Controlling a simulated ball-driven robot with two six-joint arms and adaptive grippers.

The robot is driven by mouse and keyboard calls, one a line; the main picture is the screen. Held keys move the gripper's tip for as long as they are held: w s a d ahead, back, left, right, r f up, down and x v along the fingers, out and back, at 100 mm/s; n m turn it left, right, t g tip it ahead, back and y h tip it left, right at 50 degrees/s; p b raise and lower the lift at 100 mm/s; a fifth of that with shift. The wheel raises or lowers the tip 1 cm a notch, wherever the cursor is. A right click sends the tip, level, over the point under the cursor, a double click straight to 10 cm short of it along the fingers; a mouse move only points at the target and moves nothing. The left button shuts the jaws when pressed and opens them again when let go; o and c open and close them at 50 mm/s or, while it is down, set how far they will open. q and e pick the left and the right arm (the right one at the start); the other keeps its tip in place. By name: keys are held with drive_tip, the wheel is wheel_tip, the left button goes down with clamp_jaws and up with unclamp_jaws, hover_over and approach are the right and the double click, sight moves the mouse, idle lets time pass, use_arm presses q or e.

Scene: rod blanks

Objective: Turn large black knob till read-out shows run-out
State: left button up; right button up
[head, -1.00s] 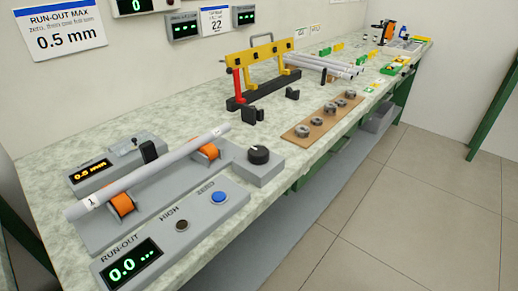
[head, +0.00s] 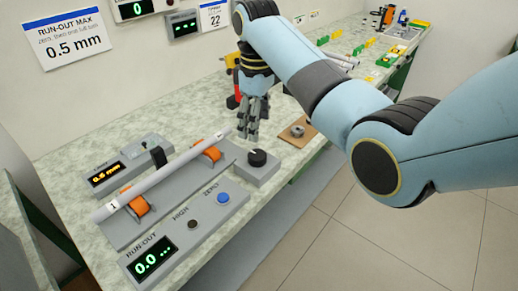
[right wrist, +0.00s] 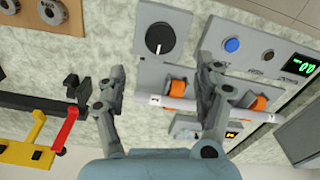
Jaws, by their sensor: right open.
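The large black knob (head: 257,158) sits on a grey block at the right end of the run-out rig. It also shows in the right wrist view (right wrist: 160,38), with a white pointer line. The run-out read-out (head: 152,257) glows green and shows 0.0. A pale rod (head: 172,176) marked 1 lies across orange rollers (head: 138,205). My right gripper (head: 253,133) is above and just behind the knob, apart from it. In the right wrist view its fingers (right wrist: 158,88) are spread and empty. My left gripper is not in view.
A blue zero button (head: 222,198) and a dark button (head: 192,224) sit on the front panel. A board with metal rings (head: 298,131) lies right of the knob, partly hidden by my arm.

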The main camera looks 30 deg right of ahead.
sight(258, 155)
wheel_tip(258, 155, down, 10)
drive_tip(key=shift+f+b, duration=0.1)
drive_tip(key=shift+b, duration=0.35)
drive_tip(key=c, duration=1.1)
